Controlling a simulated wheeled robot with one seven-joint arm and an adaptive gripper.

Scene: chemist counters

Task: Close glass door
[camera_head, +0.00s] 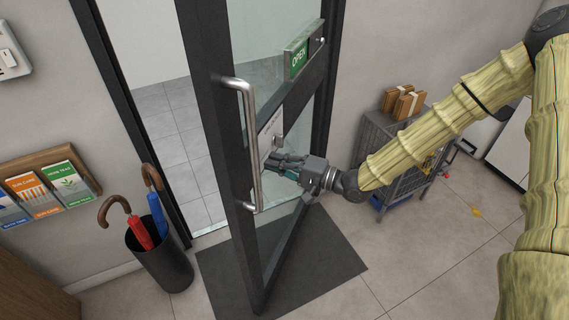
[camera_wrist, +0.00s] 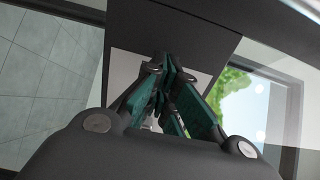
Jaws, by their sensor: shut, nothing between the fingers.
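The glass door (camera_head: 222,140) has a dark frame and stands open, swung into the room. A silver pull handle (camera_head: 252,150) runs along its free edge. A green OPEN sign (camera_head: 299,58) sits higher on the door. My gripper (camera_head: 277,160) is shut and empty beside the door's inner side, close to a pale plate with a small metal part on it. In the wrist view my gripper (camera_wrist: 168,80) has its fingers together in front of a dark panel with a pale plate behind them. I cannot tell whether the fingertips touch the door.
An umbrella bin (camera_head: 163,262) with red and blue umbrellas stands left of the doorway. A dark mat (camera_head: 325,262) lies under the door. A grey cart (camera_head: 372,140) with boxes stands at the right behind my arm. A brochure rack (camera_head: 48,157) hangs on the left wall.

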